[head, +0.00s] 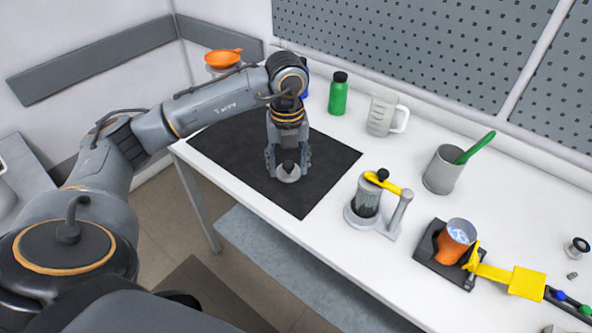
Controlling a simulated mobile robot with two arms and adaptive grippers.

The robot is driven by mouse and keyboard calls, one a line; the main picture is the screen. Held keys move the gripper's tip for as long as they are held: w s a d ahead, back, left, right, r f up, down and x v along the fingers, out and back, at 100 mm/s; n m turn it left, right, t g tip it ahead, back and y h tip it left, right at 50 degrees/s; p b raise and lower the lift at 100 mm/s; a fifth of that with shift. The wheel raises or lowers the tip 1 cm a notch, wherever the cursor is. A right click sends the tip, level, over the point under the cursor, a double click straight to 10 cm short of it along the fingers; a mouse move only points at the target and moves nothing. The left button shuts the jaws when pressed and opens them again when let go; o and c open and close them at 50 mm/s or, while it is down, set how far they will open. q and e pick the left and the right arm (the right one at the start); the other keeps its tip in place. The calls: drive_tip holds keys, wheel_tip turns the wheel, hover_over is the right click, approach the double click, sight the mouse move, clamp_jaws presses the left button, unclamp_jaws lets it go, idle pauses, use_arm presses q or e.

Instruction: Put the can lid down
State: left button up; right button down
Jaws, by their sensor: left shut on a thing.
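The can lid (288,177) is a small round grey disc with a dark knob on top. My left gripper (288,165) points down and is shut on the lid at its knob. The lid is over the black mat (318,195) on the white table; I cannot tell whether it touches the mat. The gripper's fingers partly hide the lid. My right gripper is not in view.
A green bottle (338,94), clear jug (381,115) and grey cup (442,171) stand behind. Much of the mat is bare.

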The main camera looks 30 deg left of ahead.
use_arm(q)
drive_tip(key=p, duration=0.1)
hover_over(296, 185)
drive_tip(key=f, duration=0.5)
drive_tip(key=shift+s+f, duration=0.2)
drive_tip(key=shift+f, duration=0.05)
drive_tip(key=f+p, duration=0.2)
drive_tip(key=shift+w+f, duration=0.2)
drive_tip(key=shift+f, duration=0.55)
drive_tip(key=shift+f, duration=0.1)
drive_tip(key=shift+f, duration=0.15)
drive_tip(key=o, duration=0.8)
drive_tip(key=shift+o, duration=0.2)
